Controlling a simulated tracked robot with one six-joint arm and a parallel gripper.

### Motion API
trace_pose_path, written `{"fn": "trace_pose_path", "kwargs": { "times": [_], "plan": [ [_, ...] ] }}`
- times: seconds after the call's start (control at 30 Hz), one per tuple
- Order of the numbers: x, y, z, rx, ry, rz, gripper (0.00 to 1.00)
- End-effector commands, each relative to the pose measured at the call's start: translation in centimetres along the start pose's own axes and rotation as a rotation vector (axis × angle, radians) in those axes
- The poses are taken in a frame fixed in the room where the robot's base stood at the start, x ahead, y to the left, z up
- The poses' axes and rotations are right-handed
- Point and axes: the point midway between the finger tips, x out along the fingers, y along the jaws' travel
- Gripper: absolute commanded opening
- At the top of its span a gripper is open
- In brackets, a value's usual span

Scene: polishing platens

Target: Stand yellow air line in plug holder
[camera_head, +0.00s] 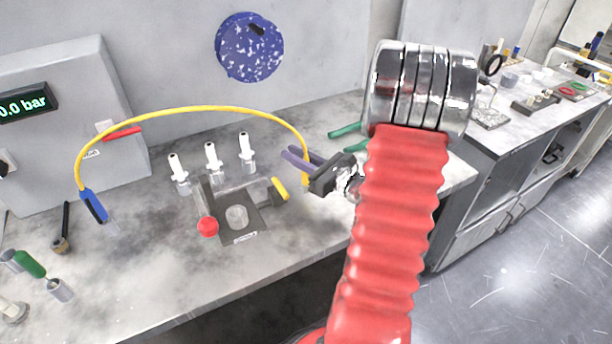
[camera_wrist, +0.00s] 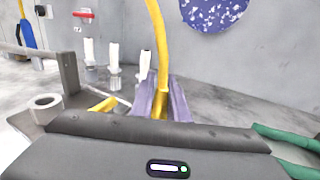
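The yellow air line (camera_head: 205,108) arches over the bench from a blue fitting (camera_head: 93,206) at the left to my gripper (camera_head: 302,162). In the wrist view, the line (camera_wrist: 159,40) comes down between my two purple fingers (camera_wrist: 161,98), which close on its yellow end piece. The end is held upright or nearly so; its lower tip is hidden by the gripper body. A round hollow cup (camera_head: 237,216) on a dark labelled plate, left of my gripper, may be the plug holder; its label is unreadable. The cup also shows in the wrist view (camera_wrist: 45,104), with nothing in it.
A red knob (camera_head: 208,226) and a yellow-ended handle (camera_head: 279,188) flank the cup. Several white pegs (camera_head: 211,157) stand behind it. A pressure box (camera_head: 60,120) stands at left. Bench front is clear.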

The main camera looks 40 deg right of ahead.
Motion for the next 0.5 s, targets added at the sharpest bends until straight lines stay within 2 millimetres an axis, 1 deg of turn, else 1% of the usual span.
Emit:
{"fn": "trace_pose_path", "kwargs": {
  "times": [0.03,0.2,0.5],
  "plan": [
    [0.00,0.00,0.00,0.000,0.000,0.000,0.10],
    [0.00,0.01,-0.02,0.000,0.000,0.000,0.00],
    [0.00,0.03,-0.05,0.001,0.001,0.000,0.00]
  ]
}}
